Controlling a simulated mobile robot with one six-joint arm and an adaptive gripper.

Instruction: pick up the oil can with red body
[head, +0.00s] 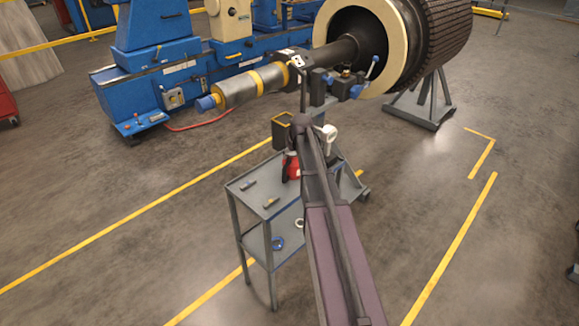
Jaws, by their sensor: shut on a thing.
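The oil can with a red body (291,167) is at the far end of the grey cart's top shelf, low in the middle of the head view. My arm crosses in front of it and covers its right side. I cannot tell whether it rests on the shelf or is slightly raised. My gripper is hidden behind my own arm, so its fingers and their hold do not show.
The grey cart (246,212) carries small items on top and rings on its lower shelf. A dark yellow-edged bin (282,131) and a white object (329,134) are near the can. A large rotor (432,45) and blue machine (155,75) stand behind. Floor at right is clear.

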